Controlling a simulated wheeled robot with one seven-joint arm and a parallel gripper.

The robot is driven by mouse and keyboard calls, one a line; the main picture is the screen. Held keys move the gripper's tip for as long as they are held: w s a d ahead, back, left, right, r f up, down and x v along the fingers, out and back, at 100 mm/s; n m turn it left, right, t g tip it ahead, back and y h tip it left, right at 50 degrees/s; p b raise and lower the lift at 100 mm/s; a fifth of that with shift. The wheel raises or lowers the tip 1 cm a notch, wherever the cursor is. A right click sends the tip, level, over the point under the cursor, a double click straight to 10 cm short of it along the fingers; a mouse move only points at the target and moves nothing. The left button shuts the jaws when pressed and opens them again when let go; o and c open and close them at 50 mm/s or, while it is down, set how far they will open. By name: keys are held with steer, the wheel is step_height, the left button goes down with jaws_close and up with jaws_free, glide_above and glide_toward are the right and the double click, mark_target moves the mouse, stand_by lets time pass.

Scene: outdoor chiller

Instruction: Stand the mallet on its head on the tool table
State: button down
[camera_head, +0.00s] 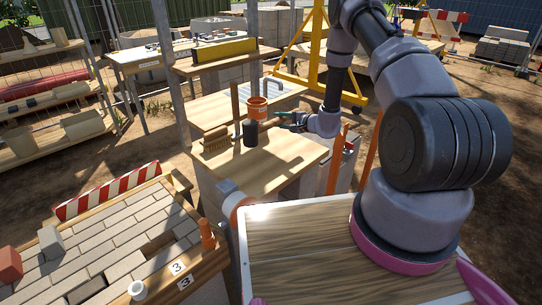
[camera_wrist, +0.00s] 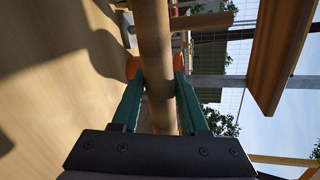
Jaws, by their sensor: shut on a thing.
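My gripper (camera_wrist: 161,88) is shut on a round wooden handle, the mallet's (camera_wrist: 154,40), in the wrist view. The handle runs across between the two green fingers, about level with the tabletop beside it. The mallet's head is outside the wrist view. In the head view my gripper (camera_head: 285,117) is small, just above the right side of the wooden tool table (camera_head: 272,168). I cannot clearly make out the mallet there.
The table's front part is clear. A raised shelf (camera_head: 225,58) is behind.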

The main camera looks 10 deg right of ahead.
step_height(320, 180, down, 10)
steer(key=shift+a+f, duration=0.1)
stand_by(0.4)
steer(key=shift+f, duration=0.1)
steer(key=shift+c, duration=2.1)
jaws_free()
steer(key=shift+f, duration=0.1)
